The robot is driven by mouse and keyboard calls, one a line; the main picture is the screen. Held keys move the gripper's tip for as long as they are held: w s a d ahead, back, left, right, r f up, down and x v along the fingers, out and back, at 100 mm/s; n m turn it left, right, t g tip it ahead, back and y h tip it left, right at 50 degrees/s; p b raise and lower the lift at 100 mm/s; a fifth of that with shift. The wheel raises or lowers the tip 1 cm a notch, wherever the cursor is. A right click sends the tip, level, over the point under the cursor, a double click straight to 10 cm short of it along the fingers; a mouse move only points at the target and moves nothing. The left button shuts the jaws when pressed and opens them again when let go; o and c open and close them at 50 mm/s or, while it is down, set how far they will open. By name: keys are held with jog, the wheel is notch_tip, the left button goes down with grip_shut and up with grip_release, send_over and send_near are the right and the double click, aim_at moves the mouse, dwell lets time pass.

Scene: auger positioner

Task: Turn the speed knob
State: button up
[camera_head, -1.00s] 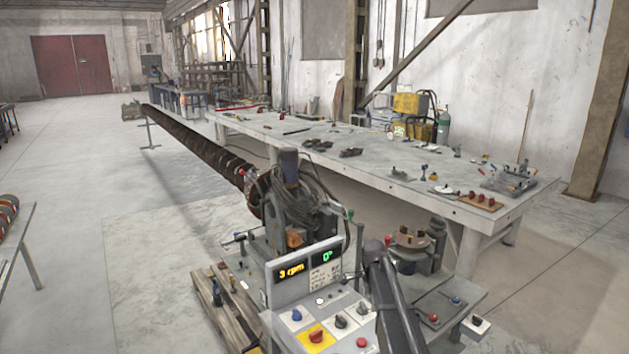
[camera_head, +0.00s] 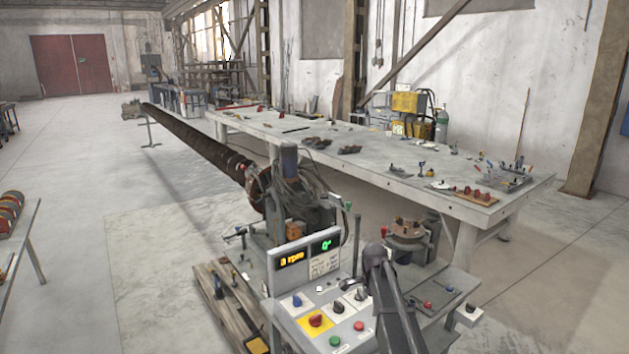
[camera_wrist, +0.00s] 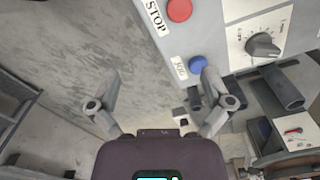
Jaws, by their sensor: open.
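In the wrist view a pale panel shows a grey pointer knob (camera_wrist: 263,45) with scale marks around it, at upper right. No label reading "speed" is legible. My gripper (camera_wrist: 162,77) is open and empty, its fingers spread to the left of and below this knob and apart from it. In the head view the control console (camera_head: 290,329) carries dark knobs (camera_head: 338,307) on white plates, and its display (camera_head: 291,259) appears to read 3 rpm. My arm rises beside the console's right side; my fingertips do not show there. I cannot tell which console knob the wrist view shows.
A red STOP button (camera_wrist: 180,9) and a blue button (camera_wrist: 197,64) are near my right finger. The console also holds a red knob on yellow (camera_head: 316,320) and a green button (camera_head: 335,341). A long workbench (camera_head: 390,172) stands behind.

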jog(key=s+f+n+b, duration=0.4)
jog(key=s+n, duration=0.3)
jog(key=s, duration=0.6)
jog(key=s+f+n+b, duration=0.5)
jog(key=s+n, duration=0.3)
jog(key=s, duration=0.6)
jog(key=shift+s+a, duration=0.15)
jog(key=shift+s, duration=0.05)
jog(key=shift+c, duration=0.2)
dwell(1.4)
